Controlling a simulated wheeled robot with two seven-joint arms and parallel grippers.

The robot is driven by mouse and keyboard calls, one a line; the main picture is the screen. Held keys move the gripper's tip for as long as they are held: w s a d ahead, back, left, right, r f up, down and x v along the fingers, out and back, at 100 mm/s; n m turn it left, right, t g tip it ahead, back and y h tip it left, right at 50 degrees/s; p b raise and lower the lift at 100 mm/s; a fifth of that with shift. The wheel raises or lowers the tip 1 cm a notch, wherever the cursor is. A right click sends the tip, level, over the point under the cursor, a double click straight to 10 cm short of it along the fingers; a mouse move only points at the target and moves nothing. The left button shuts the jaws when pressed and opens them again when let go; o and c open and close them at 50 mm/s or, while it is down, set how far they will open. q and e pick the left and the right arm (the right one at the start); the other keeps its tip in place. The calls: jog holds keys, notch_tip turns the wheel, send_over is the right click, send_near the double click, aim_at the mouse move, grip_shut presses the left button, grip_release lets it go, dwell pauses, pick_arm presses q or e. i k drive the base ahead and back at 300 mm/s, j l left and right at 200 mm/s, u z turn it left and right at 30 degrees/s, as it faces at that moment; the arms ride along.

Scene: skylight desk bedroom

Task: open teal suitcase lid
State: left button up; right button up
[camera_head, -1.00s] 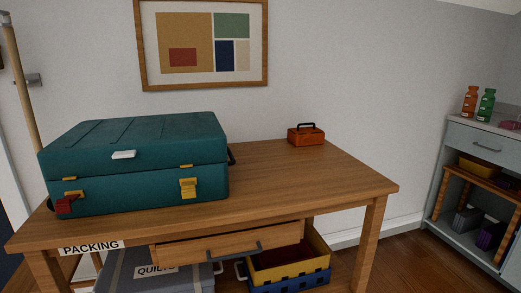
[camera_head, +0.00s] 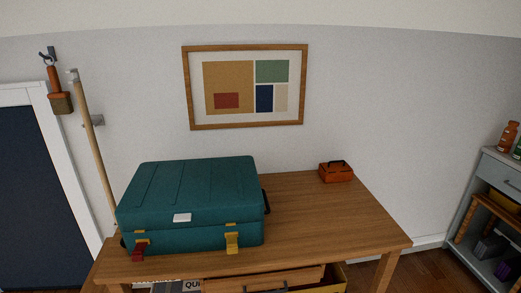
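The teal suitcase (camera_head: 190,205) lies flat on the left part of the wooden table (camera_head: 310,215), with its lid down. A pale handle or plate (camera_head: 182,217) is on the front of the lid. A yellow latch (camera_head: 232,242) is at the front right and a red latch piece (camera_head: 138,251) at the front left. A black handle shows on its right side. Neither of my grippers is in view.
A small orange toolbox (camera_head: 337,173) stands at the table's back right. The table top between it and the suitcase is clear. A partly open drawer (camera_head: 265,279) sticks out below the table front. A grey shelf unit (camera_head: 497,170) stands at the right.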

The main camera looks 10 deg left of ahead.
aim_at(227, 191)
jog(key=j+u, duration=0.5)
jog(key=u, duration=0.2)
jog(key=i+j+u, duration=0.1)
jog(key=u, duration=0.25)
jog(key=j, duration=0.1)
